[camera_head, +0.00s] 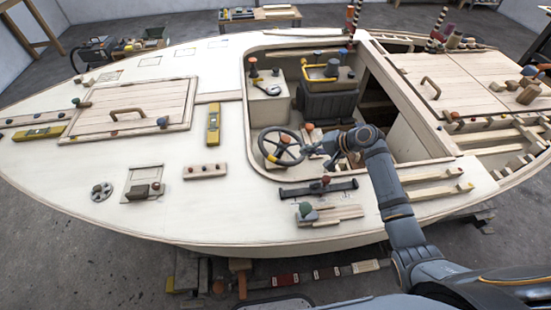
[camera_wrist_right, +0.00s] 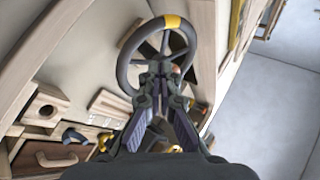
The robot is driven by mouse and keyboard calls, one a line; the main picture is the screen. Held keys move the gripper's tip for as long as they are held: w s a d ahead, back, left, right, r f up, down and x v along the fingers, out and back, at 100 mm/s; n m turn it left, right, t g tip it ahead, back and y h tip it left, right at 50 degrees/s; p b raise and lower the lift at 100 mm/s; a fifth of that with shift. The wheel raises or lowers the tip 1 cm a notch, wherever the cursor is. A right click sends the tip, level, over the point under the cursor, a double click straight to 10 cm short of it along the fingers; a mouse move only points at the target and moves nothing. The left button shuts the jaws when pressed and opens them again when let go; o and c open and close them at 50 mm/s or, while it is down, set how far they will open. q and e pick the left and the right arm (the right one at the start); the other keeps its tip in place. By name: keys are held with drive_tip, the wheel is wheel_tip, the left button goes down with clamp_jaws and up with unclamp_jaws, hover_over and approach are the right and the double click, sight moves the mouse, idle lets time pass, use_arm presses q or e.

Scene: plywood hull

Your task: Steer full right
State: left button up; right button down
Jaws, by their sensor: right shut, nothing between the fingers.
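The steering wheel (camera_head: 281,146) is dark with spokes and stands in the cockpit opening of the wooden hull. In the right wrist view the wheel (camera_wrist_right: 122,66) shows a yellow mark on its rim, at the top of that picture. My right gripper (camera_head: 312,150) reaches in from the right, with its tips at the wheel's right side. In the right wrist view the gripper (camera_wrist_right: 158,72) is shut, its tips over the lower part of the wheel. I cannot tell whether they touch the rim. My left gripper is in neither view.
A black box (camera_head: 326,104) with a yellow handle sits behind the wheel in the cockpit. A dark bar (camera_head: 318,188) with a knob lies on the near deck. A yellow level (camera_head: 213,124) lies left of the opening. The deck's left part has free room.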

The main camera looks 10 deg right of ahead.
sight(283, 146)
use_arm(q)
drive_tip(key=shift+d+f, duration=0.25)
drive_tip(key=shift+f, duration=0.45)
use_arm(e)
drive_tip(key=x, duration=1.1)
drive_tip(key=shift+w+f, duration=0.1)
drive_tip(key=shift+w, duration=0.05)
